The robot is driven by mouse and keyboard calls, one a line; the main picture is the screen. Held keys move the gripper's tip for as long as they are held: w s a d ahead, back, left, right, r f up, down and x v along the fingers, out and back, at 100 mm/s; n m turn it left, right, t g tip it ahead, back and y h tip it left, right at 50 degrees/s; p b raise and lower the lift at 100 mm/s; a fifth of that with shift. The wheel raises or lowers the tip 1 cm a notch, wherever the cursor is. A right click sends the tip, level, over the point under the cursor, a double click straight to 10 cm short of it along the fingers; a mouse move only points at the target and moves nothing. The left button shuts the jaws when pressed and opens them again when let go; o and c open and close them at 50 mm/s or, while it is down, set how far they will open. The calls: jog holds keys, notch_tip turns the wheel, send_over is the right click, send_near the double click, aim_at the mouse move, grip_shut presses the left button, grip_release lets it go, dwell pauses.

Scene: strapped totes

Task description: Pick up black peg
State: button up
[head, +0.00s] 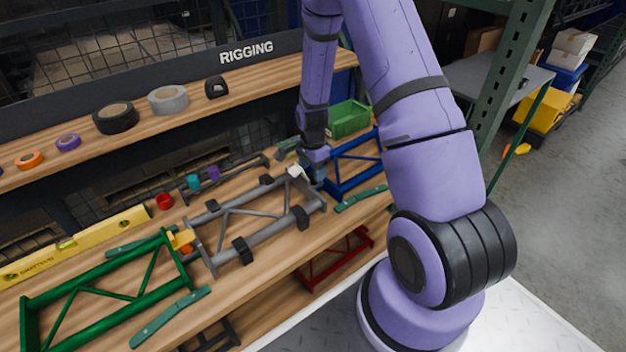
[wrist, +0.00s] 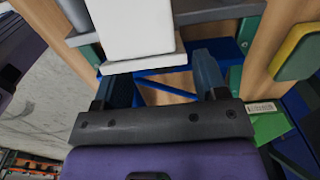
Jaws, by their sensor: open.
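I cannot pick out a black peg for certain in either view. Several black pieces sit on the grey frame (head: 240,228), among them a front one (head: 243,251) and one near its right end (head: 302,217). My gripper (head: 313,172) is low over the right end of the grey frame, beside a small white block (head: 295,171). In the wrist view my gripper (wrist: 163,80) has its two dark blue fingers apart. A white block (wrist: 137,28) stands close beyond them; whether they touch it I cannot tell. Nothing is clearly held.
A blue frame (head: 358,165) lies right of my gripper, with a green bin (head: 349,118) behind. A green frame (head: 100,290) and yellow level (head: 75,243) lie left. Tape rolls (head: 116,118) sit on the upper shelf (head: 60,165). A dark green post (head: 505,80) stands right.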

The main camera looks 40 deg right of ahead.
jog(key=shift+d+f, duration=0.15)
jog(key=shift+f, duration=1.3)
jog(key=c, duration=1)
jog(key=shift+c, duration=0.3)
jog(key=shift+r, duration=0.15)
